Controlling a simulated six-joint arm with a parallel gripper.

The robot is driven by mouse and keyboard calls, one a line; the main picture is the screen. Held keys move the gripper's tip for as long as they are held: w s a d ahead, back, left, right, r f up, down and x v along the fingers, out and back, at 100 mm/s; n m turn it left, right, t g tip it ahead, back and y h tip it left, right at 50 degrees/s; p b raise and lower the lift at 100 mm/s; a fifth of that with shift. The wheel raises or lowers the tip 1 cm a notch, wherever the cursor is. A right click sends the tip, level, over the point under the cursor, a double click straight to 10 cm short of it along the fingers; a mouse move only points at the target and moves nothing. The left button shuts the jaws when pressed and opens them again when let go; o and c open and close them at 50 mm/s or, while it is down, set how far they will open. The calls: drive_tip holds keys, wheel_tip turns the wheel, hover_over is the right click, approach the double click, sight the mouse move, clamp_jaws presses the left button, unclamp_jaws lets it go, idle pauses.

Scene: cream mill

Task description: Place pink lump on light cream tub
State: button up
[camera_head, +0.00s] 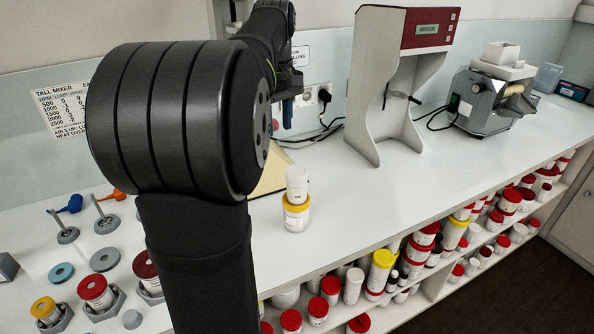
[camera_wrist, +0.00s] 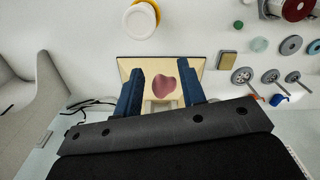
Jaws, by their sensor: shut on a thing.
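The pink lump (camera_wrist: 164,86) is between the blue fingers of my gripper (camera_wrist: 161,92) in the wrist view, and the gripper is shut on it. In the head view, a small pink part of the lump (camera_head: 275,125) shows beside the gripper (camera_head: 284,118), raised above the bench; my arm hides much around it. A small whitish tub (camera_head: 297,182), which looks like the light cream tub, stands upright on a yellow-lidded tub (camera_head: 296,215), to the right of and below the gripper. The pair also shows from above at the top of the wrist view (camera_wrist: 140,20).
A tan board (camera_head: 271,176) lies on the bench below the gripper. A tall grey and red machine (camera_head: 389,80) and a grey mill (camera_head: 490,95) stand to the right. Lidded pots and round stands are at the left front. The bench right of the tubs is clear.

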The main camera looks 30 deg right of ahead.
drive_tip(key=s+d+r+m, duration=0.1)
drive_tip(key=s+d+m, duration=0.1)
drive_tip(key=s+d, duration=0.35)
drive_tip(key=s+d+r+m, duration=0.1)
drive_tip(key=s+d, duration=0.2)
drive_tip(key=s, duration=0.6)
hover_over(300, 175)
wheel_tip(300, 175, down, 7)
drive_tip(key=shift+f, duration=0.2)
drive_tip(key=shift+d+f, duration=0.1)
drive_tip(key=shift+f, duration=1.85)
drive_tip(key=shift+f, duration=0.1)
drive_tip(key=o, duration=0.9)
drive_tip(key=shift+o, duration=0.2)
wheel_tip(300, 175, up, 12)
